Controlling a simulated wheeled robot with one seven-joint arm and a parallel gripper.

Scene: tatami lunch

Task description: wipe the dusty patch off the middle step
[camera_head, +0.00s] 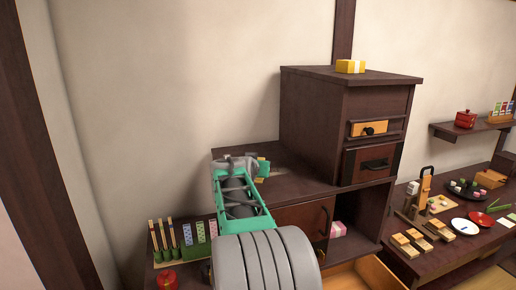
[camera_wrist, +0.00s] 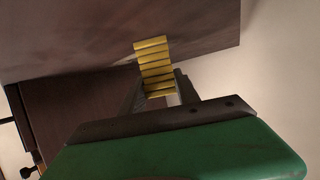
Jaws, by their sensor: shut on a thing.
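The step chest is dark brown wood, and its middle step (camera_head: 300,187) lies left of the tall top block. My gripper (camera_head: 262,170) is over the back left part of this step, partly hidden by my arm. In the wrist view my gripper (camera_wrist: 160,88) is shut on a yellow ribbed block (camera_wrist: 154,62), which lies against or very close to a dark brown surface (camera_wrist: 75,45). I cannot tell whether they touch. That surface looks faintly mottled. A dusty patch cannot be made out clearly in either view.
The top block (camera_head: 310,110) rises right of my gripper, with a yellow box (camera_head: 350,66) on top. Bundled sticks and patterned packets (camera_head: 188,236) and a red pot (camera_head: 167,280) stand lower left. A low table (camera_head: 450,250) with dishes is at the right.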

